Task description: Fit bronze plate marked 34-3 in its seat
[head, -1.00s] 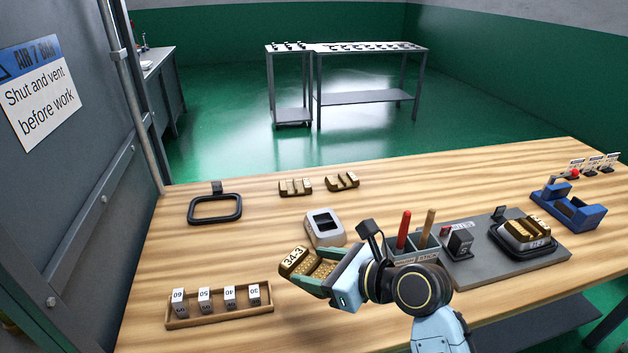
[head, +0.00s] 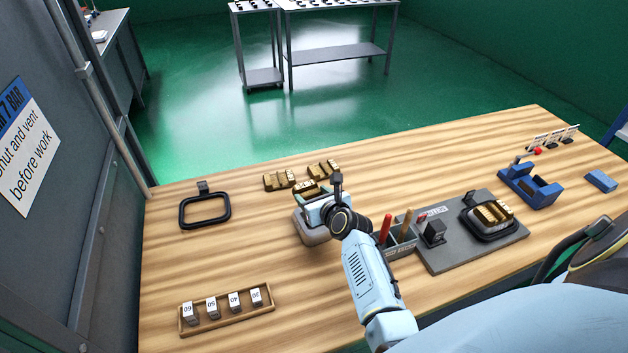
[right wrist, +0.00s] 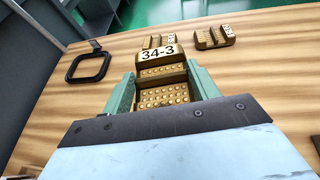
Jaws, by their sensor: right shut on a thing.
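The bronze plate marked 34-3 (right wrist: 158,54) is gripped between the two green fingers of my right gripper (right wrist: 162,84), its label and studded face showing in the right wrist view. In the head view my right gripper (head: 313,198) holds the plate (head: 304,189) above the grey block (head: 316,237). That block's hollow is now hidden by my gripper, so I cannot tell whether the plate touches it. An empty black frame (head: 182,213) lies to the left. Another black frame with bronze pieces (head: 490,213) sits on the grey board at right. My left gripper is not in view.
Two bronze pieces (head: 280,180) lie just behind my gripper. A tool caddy (head: 402,246) with red and tan handles stands close to its right. A wooden rack (head: 228,312) of numbered blocks is at front left. A blue fixture (head: 531,187) is at right.

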